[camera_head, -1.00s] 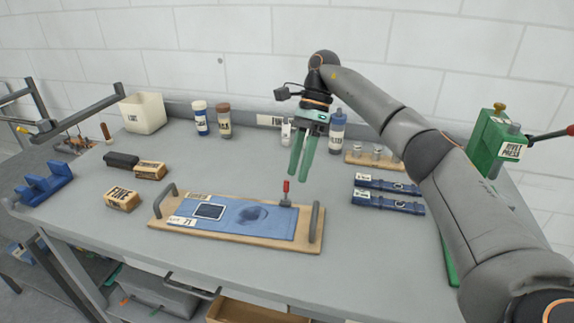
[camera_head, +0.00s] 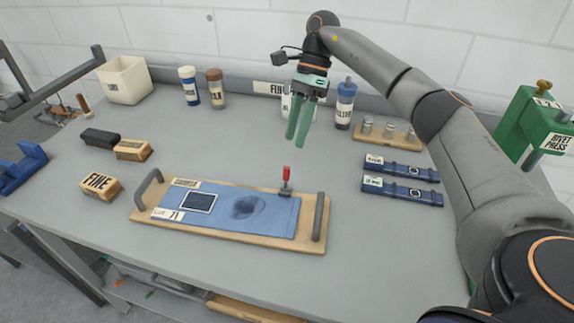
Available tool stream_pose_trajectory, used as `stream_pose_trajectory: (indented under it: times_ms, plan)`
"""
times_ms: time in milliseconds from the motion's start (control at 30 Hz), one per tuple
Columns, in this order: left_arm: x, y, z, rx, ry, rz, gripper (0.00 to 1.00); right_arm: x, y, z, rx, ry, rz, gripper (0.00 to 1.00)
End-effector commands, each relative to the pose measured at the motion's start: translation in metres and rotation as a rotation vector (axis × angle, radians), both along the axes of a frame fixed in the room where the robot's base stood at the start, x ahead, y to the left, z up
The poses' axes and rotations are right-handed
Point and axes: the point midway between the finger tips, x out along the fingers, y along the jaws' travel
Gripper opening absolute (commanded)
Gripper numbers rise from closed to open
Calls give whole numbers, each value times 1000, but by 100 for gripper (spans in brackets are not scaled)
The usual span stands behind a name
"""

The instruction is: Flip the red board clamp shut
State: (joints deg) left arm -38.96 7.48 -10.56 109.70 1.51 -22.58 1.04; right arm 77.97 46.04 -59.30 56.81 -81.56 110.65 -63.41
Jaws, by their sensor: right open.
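The red board clamp (camera_head: 286,174) stands upright at the back right edge of a wooden board (camera_head: 270,241). Its red handle points up from a small grey base. The board carries a blue sheet (camera_head: 275,215) with a dark smudge and a white-framed dark square, and has a grey handle at each end. My right gripper (camera_head: 299,135) is open and empty, with green fingers pointing down. In the picture it is above and slightly right of the clamp, apart from it. My left gripper is not in view.
Two dark blue bars (camera_head: 402,191) lie right of the board. Small blocks (camera_head: 100,186) lie to its left. Bottles (camera_head: 345,103), a white bin (camera_head: 125,79) and a wooden peg rack (camera_head: 388,135) stand at the back. A green rivet press (camera_head: 528,122) is at right.

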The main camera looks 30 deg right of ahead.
Motion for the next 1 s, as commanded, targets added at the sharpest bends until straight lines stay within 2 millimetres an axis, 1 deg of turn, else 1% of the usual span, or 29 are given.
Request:
stream_pose_trajectory:
  times_ms: [33, 200, 400, 600, 833, 867, 1000]
  plan:
    - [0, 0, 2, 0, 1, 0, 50, -4, 4, -11, -2, 7, 1, 50]
    - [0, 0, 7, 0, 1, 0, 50, -11, 19, -41, -1, 6, 1, 50]
    - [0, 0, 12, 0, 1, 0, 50, -16, 32, -67, -1, 5, 0, 50]
    - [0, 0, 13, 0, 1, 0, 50, -18, 36, -77, -1, 2, 0, 50]
    - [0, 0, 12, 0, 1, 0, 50, -18, 37, -78, 0, 1, -1, 50]
    - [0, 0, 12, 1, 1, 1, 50, -18, 37, -78, -1, 1, 0, 48]
    - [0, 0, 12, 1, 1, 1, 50, -18, 37, -78, 0, 1, -1, 33]
